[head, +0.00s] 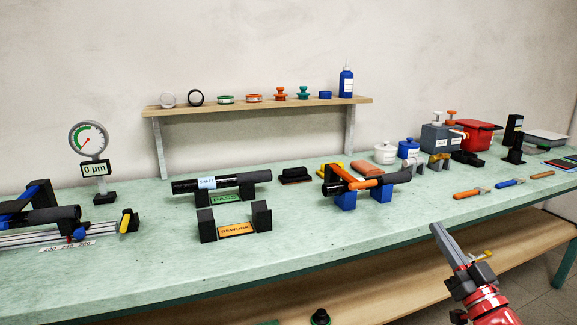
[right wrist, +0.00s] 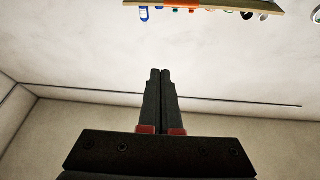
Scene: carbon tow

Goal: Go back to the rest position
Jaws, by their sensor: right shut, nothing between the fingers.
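My right gripper (head: 437,232) is at the lower right of the head view, in front of the table's front edge and apart from everything on it. In the right wrist view its two fingers (right wrist: 159,72) are together with nothing between them. My left gripper does not show in the head view.
A wooden shelf (head: 260,105) stands behind. A lower shelf (head: 390,290) runs below.

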